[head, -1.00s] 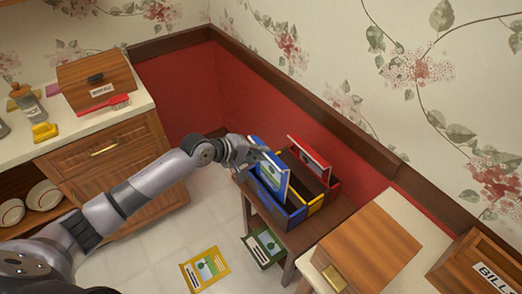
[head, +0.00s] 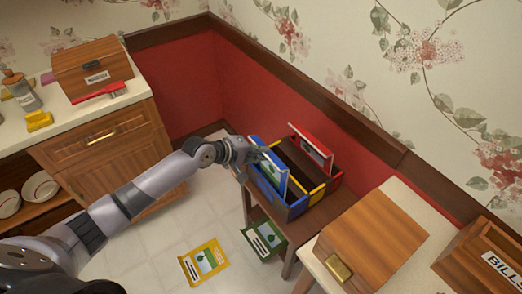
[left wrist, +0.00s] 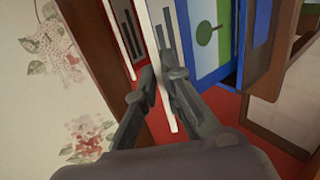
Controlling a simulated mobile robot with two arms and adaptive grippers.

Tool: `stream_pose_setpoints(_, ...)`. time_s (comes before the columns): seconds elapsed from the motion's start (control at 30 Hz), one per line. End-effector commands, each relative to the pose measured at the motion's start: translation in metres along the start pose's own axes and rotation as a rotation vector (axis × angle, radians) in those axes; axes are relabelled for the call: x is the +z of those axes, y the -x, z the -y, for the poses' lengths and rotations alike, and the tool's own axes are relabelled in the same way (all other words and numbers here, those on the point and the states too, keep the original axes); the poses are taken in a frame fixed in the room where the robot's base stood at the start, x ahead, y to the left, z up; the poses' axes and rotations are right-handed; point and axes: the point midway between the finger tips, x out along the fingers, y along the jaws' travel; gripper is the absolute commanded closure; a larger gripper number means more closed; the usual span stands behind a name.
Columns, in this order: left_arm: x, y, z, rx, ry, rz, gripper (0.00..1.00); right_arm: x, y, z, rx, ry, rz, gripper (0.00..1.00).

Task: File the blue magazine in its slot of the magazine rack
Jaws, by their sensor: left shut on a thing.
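The magazine rack (head: 292,211) stands on a small brown table, with blue, yellow and red compartments side by side. My left gripper (head: 255,155) is shut on the upper edge of the blue magazine (head: 268,172), which has a tree picture on its cover. The magazine is upright, slightly tilted, and its lower part appears to be inside the blue compartment. Whether it touches the bottom is hidden. My right gripper is out of view.
A red magazine (head: 311,150) stands in the red compartment. A yellow magazine (head: 204,263) and a green magazine (head: 264,242) lie on the floor. A counter with a wooden box (head: 368,238) is at right; a drawer cabinet (head: 110,150) is at left.

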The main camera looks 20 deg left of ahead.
Motion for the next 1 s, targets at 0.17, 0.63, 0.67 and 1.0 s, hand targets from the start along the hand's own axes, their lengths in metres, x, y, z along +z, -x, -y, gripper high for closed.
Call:
stream_pose_setpoints(0.17, 0.0, -0.007, 0.01, 0.004, 0.0, 0.001, 1.0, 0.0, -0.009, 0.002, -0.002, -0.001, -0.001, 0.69)
stream_pose_setpoints(0.63, 0.0, -0.015, 0.021, 0.005, 0.0, 0.0, 1.0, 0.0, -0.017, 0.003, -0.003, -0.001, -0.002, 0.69)
stream_pose_setpoints(0.67, 0.0, -0.015, 0.021, 0.005, 0.0, 0.0, 1.0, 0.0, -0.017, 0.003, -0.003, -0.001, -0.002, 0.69)
stream_pose_setpoints(1.0, 0.0, -0.015, 0.021, 0.005, 0.0, 0.0, 0.85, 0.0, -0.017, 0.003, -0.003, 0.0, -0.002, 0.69)
